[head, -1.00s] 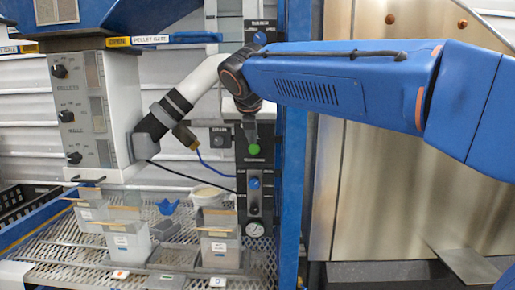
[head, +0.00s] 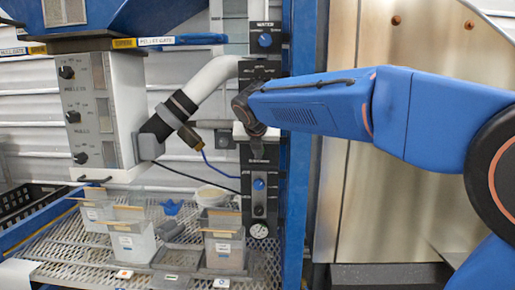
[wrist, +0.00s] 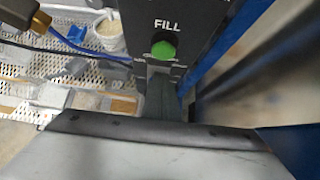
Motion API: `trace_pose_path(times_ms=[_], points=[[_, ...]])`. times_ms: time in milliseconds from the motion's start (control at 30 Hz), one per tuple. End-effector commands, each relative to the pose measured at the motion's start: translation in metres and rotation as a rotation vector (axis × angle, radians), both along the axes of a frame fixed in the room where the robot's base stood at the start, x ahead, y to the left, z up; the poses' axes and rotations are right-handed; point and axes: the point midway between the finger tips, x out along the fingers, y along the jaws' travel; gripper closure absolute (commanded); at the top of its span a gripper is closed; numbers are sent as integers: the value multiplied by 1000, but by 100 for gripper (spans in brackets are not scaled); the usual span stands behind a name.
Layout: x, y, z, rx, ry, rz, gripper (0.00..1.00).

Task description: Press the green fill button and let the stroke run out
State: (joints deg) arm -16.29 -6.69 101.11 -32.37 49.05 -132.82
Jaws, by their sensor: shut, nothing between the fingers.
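The green fill button (wrist: 163,50) sits on a black panel under the white word FILL in the wrist view. In the head view it is hidden behind my gripper (head: 257,146), which is in front of the dark control column (head: 246,186). In the wrist view my gripper (wrist: 158,80) is shut and empty, with its narrow tip just below the button in the picture. I cannot tell whether the tip touches the panel. The button's face is uncovered in the wrist view.
A mesh shelf (head: 75,247) holds several bins (head: 131,241) and a pale bowl (head: 211,196). A blue post (head: 300,180) stands right of the column. A grey control box (head: 97,112) hangs left.

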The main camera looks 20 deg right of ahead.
Motion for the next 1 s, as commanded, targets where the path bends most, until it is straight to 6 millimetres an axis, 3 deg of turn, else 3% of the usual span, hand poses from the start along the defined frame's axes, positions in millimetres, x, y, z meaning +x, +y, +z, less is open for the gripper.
trace_pose_path(times_ms=[200,733,1000], points=[[23,-7,3,1,-3,-1,100],[31,-10,4,0,-2,1,100],[51,-16,4,0,-3,0,100]])
